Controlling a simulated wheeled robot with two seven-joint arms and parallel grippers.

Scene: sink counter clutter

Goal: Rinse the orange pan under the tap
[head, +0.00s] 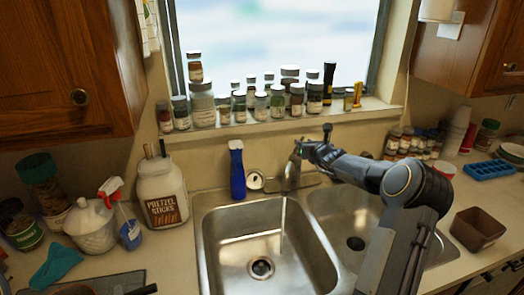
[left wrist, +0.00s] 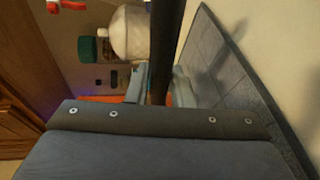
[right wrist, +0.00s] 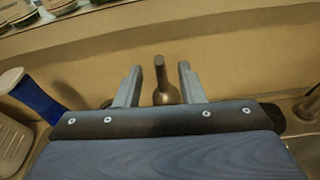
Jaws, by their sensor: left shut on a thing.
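The orange pan shows in the left wrist view (left wrist: 98,98) as orange patches behind the fingers, its dark handle (left wrist: 165,45) running between them. My left gripper (left wrist: 158,88) is shut on that handle. My right gripper (head: 303,150) is at the top of the metal tap (head: 291,176). In the right wrist view its fingers (right wrist: 158,85) are apart, with the tap's lever (right wrist: 161,75) between them and a gap on both sides.
The double sink's left basin (head: 225,225) is empty. A thin pale streak hangs below the tap; I cannot tell if it is water. A blue bottle (head: 237,175), a pretzel jar (head: 162,190) and a spray bottle (head: 128,225) stand left of the tap. A brown container (head: 478,229) stands right.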

